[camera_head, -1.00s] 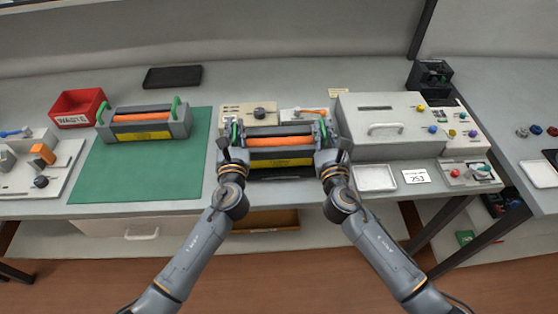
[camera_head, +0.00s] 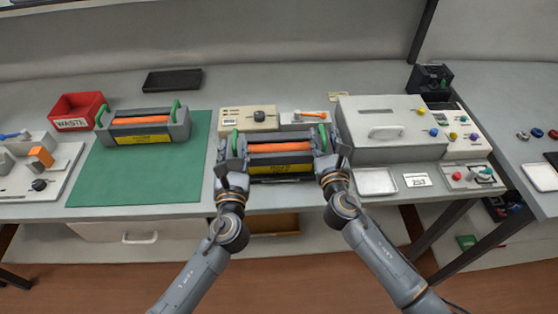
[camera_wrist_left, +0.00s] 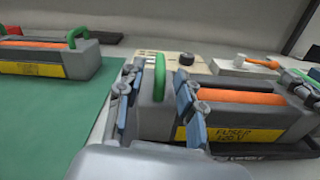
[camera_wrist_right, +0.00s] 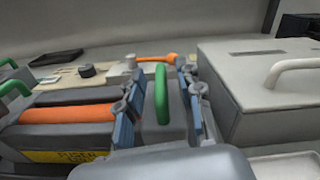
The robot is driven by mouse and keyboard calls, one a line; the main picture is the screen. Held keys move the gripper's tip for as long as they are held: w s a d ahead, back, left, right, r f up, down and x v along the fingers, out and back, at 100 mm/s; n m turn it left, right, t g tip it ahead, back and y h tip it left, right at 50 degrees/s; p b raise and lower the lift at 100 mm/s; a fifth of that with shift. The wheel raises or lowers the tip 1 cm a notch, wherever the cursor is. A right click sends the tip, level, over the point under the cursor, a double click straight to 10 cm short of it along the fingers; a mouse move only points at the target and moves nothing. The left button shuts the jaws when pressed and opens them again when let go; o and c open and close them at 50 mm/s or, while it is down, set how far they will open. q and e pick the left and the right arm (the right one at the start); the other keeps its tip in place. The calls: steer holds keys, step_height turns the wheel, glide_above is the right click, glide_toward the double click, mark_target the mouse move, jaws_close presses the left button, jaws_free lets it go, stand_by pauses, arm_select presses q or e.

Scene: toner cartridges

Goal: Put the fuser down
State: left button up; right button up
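A grey fuser (camera_head: 280,158) with an orange roller, a yellow label and green end handles is level between my two grippers near the table's front edge. Its label reads "FUSER" in the left wrist view (camera_wrist_left: 240,135). A dark tray or base (camera_wrist_left: 270,154) shows beneath it; whether it touches is hard to tell. My left gripper (camera_wrist_left: 160,100) is open, with its fingers either side of the left green handle (camera_wrist_left: 159,78) and gaps visible. My right gripper (camera_wrist_right: 160,110) is open around the right green handle (camera_wrist_right: 162,95), also with gaps.
A second, similar fuser (camera_head: 143,127) stands on the green mat (camera_head: 135,185) at left. Behind my fuser are a beige knob panel (camera_head: 235,121) and a white holder with an orange tool (camera_head: 314,114). A large grey box (camera_head: 365,112) stands close to my right gripper.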

arm_select(q)
steer(key=s, duration=0.6)
steer(key=shift+d, duration=0.3)
arm_select(e)
steer(key=s+d, duration=0.1)
steer(key=s, duration=1.1)
steer(key=shift+d, duration=0.15)
arm_select(q)
steer(key=shift+s, duration=0.15)
